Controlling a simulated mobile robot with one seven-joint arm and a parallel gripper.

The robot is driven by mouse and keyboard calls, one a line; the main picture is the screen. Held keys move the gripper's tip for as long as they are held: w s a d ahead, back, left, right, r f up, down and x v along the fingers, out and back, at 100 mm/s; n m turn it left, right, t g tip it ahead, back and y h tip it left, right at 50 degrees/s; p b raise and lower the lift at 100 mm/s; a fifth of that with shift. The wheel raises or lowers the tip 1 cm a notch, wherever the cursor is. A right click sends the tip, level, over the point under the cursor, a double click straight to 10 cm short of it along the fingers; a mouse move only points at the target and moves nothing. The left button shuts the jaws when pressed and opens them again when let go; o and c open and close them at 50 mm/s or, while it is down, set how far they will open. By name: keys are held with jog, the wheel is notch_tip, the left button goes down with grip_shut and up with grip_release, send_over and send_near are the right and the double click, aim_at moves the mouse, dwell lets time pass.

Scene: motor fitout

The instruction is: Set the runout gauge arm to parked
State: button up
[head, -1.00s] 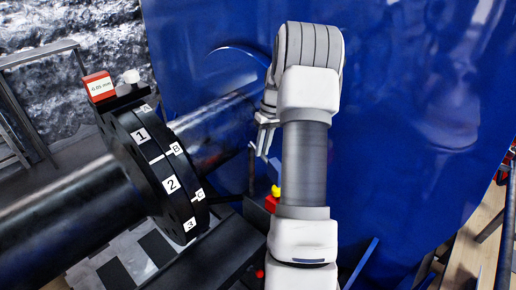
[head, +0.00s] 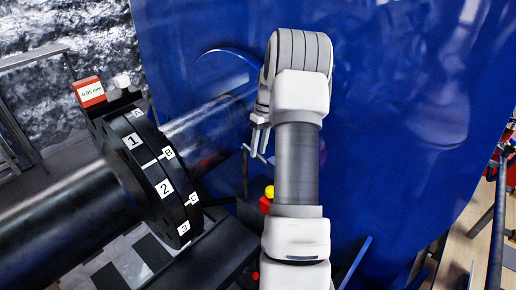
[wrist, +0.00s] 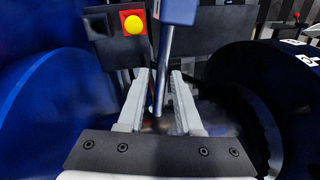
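A thin grey rod (wrist: 165,68) hangs from a blue block (wrist: 178,11) in the wrist view. I take it for the runout gauge arm, but I cannot be sure. My gripper (wrist: 158,100) is open, with one finger on each side of the rod's lower end. A gap shows at the left finger; contact at the right finger is unclear. In the head view my gripper (head: 258,137) points down beside the shaft, right of the black coupling (head: 160,185) marked with numbers and letters. A red box labelled 0.05 mm (head: 90,93) sits at the coupling's top left.
A red box with a yellow button (wrist: 133,24) stands beyond my fingers; its yellow top (head: 269,192) shows beside my arm. A large blue housing (head: 410,110) fills the back. A white knob (head: 122,80) stands by the label box.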

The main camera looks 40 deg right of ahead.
jog(key=shift+o, duration=0.8)
jog(key=d+r, duration=0.3)
jog(key=r, duration=1.4)
jog(key=shift+d, duration=0.15)
